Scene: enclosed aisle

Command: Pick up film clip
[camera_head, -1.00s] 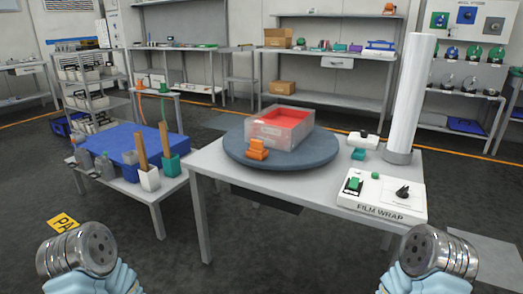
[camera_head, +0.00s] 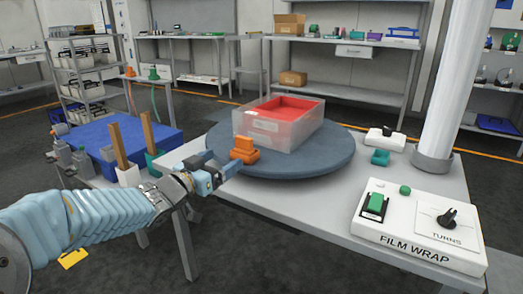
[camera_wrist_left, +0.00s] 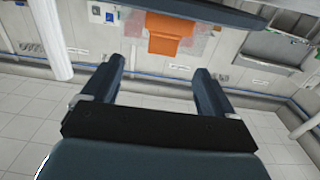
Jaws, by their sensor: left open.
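The orange film clip (camera_head: 244,149) sits at the front left edge of the blue-grey turntable (camera_head: 320,168), beside a clear-sided box with a red inside (camera_head: 270,135). My left gripper (camera_head: 224,167) is just left of the clip, with its fingers pointing toward it. In the left wrist view, the open fingers (camera_wrist_left: 158,68) frame a gap, and the orange clip (camera_wrist_left: 170,38) shows beyond it, apart from both fingertips. Nothing is held. My right gripper is not in view.
The white film wrap control box (camera_head: 420,228) and a small teal part (camera_head: 380,157) are on the right of the table (camera_head: 300,208).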

